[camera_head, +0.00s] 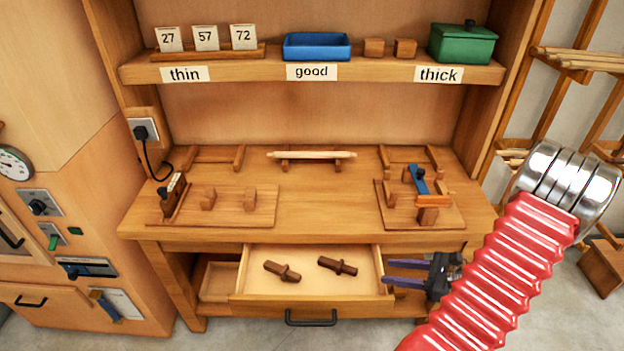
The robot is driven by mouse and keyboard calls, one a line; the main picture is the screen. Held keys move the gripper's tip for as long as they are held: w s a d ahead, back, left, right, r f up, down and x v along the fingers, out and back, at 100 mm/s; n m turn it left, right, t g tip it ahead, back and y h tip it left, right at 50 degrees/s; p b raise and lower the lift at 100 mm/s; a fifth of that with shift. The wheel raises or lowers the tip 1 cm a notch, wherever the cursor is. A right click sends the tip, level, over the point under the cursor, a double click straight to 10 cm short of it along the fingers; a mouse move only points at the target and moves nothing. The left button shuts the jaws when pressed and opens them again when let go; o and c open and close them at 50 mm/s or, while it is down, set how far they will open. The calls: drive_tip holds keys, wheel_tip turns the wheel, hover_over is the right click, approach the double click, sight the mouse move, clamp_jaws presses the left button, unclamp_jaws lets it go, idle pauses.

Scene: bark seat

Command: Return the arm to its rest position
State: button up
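My gripper (386,272) is at the lower right of the head view, in front of the bench and beside the right end of the open drawer (310,308). Its two dark fingers point left and stand apart, with nothing between them. My arm, in a red ribbed sleeve with a shiny metal joint, rises from the bottom edge at the right. The arm hides part of the bench's right front and the floor.
Two dark brown turned pieces (282,271) lie in the drawer. The bench (320,205) holds a thin pale rod (311,155) on supports, a left fixture board (235,205) and a right one (440,215). A shelf (400,74) above holds a blue tray (317,47) and green box (462,45).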

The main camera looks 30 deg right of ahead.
drive_tip(key=w+a+r+n+g, duration=0.4)
drive_tip(key=a+r+n, duration=0.3)
drive_tip(key=a, duration=0.3)
drive_tip(key=w+a+r+n+g, duration=0.3)
drive_tip(key=a+r+n+g, duration=0.1)
drive_tip(key=a+r+n, duration=0.45)
drive_tip(key=s+a+r+n+t+h, duration=0.1)
drive_tip(key=s+a+r+n+h, duration=0.1)
drive_tip(key=a+r+n, duration=0.4)
drive_tip(key=s+a+r+n+t+h, duration=0.1)
drive_tip(key=s+a+r+n+h, duration=0.2)
drive_tip(key=a+r+n, duration=0.4)
drive_tip(key=a+n, duration=0.2)
drive_tip(key=a, duration=0.1)
drive_tip(key=shift+a+r+h, duration=0.3)
drive_tip(key=shift+a+h, duration=0.1)
idle(0.4)
